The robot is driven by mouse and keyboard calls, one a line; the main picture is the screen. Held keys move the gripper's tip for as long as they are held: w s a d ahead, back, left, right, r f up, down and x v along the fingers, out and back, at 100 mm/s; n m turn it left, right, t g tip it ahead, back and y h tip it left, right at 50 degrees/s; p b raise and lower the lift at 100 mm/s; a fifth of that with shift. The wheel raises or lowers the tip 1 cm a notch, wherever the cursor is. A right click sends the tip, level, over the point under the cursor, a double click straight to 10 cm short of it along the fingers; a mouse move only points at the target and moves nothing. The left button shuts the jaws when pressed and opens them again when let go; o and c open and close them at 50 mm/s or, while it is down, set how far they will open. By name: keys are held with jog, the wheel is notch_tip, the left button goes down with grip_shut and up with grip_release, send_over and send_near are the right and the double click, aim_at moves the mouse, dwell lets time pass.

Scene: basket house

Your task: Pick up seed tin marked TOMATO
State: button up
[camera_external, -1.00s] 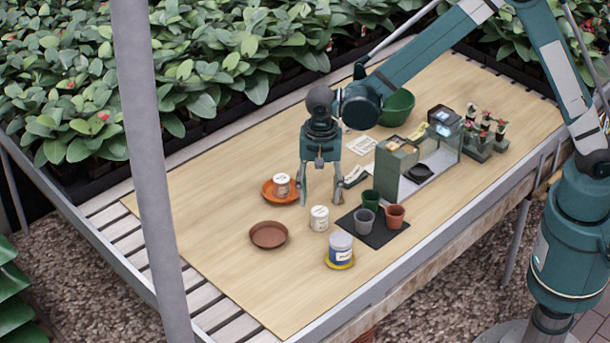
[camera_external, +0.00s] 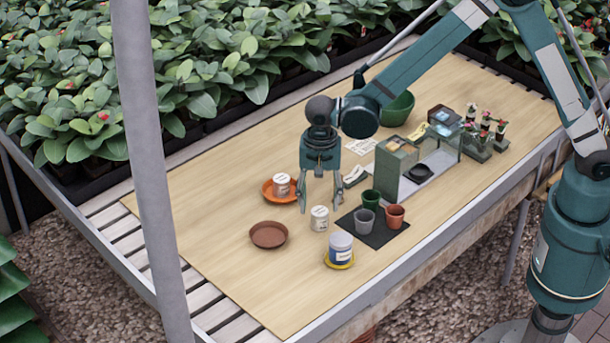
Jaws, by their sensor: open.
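A white tin (camera_external: 319,218) stands upright on the wooden table. A second white tin (camera_external: 282,185) stands in an orange saucer (camera_external: 268,194) behind and to its left. A blue and white tin (camera_external: 340,248) stands on a yellow saucer (camera_external: 340,266) nearer the front. The labels are too small to read, so I cannot tell which tin is marked TOMATO. My gripper (camera_external: 320,207) is open and points down, empty. Its fingers appear on either side of the top of the middle white tin in this view; depth is hard to judge.
A brown saucer (camera_external: 268,235) lies at left. At right, several pots, including a terracotta one (camera_external: 395,216), stand on a dark mat (camera_external: 376,235). A green shelf box (camera_external: 396,170) stands behind them. A green bowl (camera_external: 398,108) is farther back.

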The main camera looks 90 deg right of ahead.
aim_at(320, 211)
jog(key=shift+a+f+b, duration=0.1)
jog(key=shift+f+b, duration=0.5)
jog(key=shift+f, duration=2)
jog(key=c, duration=1)
